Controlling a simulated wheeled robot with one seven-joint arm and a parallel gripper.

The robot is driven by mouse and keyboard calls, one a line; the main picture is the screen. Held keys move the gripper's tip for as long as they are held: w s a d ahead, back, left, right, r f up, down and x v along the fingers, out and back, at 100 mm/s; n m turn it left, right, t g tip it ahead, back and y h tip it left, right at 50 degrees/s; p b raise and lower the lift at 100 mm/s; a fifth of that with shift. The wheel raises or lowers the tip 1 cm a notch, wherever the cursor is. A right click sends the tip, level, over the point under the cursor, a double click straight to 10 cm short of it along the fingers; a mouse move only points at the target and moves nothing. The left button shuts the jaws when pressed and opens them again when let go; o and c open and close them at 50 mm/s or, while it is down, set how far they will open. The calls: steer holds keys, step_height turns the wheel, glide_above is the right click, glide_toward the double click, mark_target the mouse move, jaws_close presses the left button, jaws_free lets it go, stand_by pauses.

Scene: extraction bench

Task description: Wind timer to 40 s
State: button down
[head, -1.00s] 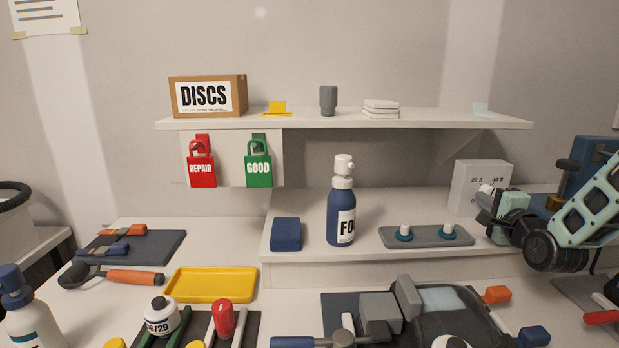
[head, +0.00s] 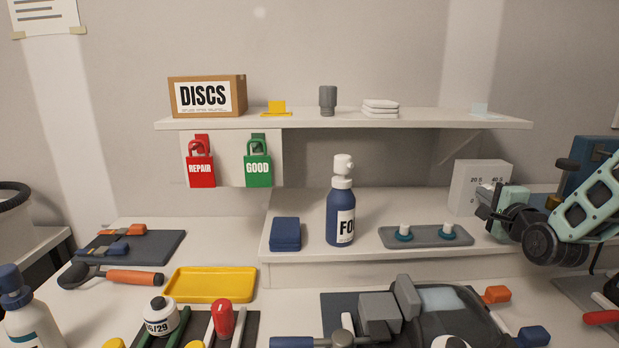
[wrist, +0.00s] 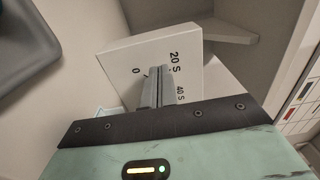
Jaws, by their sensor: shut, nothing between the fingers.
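The timer is a white box (head: 480,180) on the raised bench at the right. The marks 20 S and 40 S show on its face. In the wrist view the timer (wrist: 125,60) fills the middle, with the marks 0, 20 S and 40 S. My gripper (wrist: 157,72) is shut, its two grey fingers together in front of the face between 0 and 20 S. They hide the middle of the face, so I cannot tell the knob's setting or whether the fingers touch it. In the head view my gripper (head: 490,207) is in front of the timer's lower right.
A grey tray with two white-topped pieces (head: 425,237) lies left of my gripper. A blue device (head: 590,170) is behind my arm. A shelf (head: 340,120) overhangs the back.

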steer(key=shift+s+a, duration=0.1)
steer(key=shift+s, duration=2.9)
